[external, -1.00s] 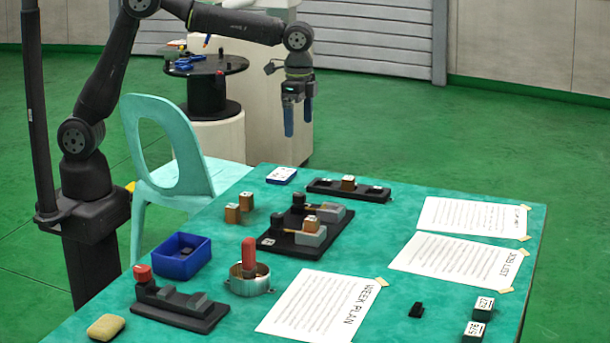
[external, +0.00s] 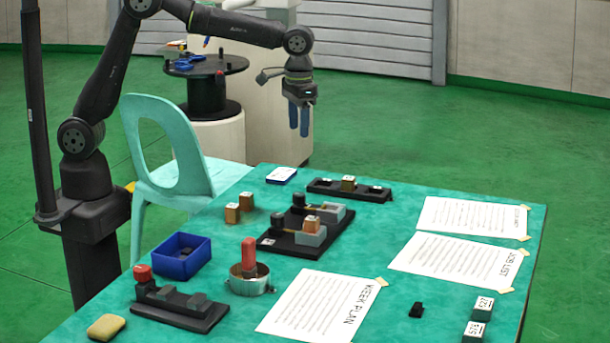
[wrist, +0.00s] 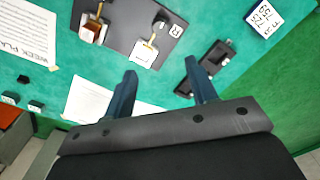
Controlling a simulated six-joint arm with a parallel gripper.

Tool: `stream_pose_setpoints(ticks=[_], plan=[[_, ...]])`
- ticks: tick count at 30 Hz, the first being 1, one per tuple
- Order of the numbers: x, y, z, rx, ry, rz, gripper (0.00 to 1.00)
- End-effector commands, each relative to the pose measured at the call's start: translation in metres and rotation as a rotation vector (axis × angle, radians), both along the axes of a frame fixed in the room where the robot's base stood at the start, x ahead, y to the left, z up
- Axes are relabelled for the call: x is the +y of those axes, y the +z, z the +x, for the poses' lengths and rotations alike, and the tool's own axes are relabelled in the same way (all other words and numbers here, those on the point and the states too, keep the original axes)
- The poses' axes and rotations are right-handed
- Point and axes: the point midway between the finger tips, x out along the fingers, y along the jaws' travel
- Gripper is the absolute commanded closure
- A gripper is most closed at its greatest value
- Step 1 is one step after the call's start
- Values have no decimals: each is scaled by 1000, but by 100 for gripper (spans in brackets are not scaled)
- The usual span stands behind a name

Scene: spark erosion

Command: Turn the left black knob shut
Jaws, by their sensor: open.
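A black plate (external: 292,241) on the table carries two grey blocks, each with a brass stem and a black knob. In the wrist view a label reading R sits beside the farther knob (wrist: 160,20). The other, left knob (external: 277,219) is nearer the external camera; in the wrist view it (wrist: 99,8) is partly cut off at the top. A brown block (external: 312,223) sits at the left knob's grey block. My gripper (external: 299,130) is open and empty, pointing down in the air beyond the table's far end, apart from both knobs.
A black rack (external: 330,187) with a brown cube lies beyond the plate. Two brown cubes (external: 240,205) stand left of it. A metal cup (external: 250,285) with a red-handled item and paper sheets (external: 318,305) lie nearer. A chair (external: 165,130) stands beside the table.

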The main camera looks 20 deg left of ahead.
Motion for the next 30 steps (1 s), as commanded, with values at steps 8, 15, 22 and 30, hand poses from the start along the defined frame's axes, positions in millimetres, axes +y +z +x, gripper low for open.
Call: stream_pose_setpoints(ticks=[8, 15, 22, 30], plan=[[0, -5, 0, 0, 477, 0, 48], [0, -9, 1, 0, 628, 0, 48], [1, -39, 0, 0, 631, 3, 48], [1, -98, 0, 1, 629, 4, 48]])
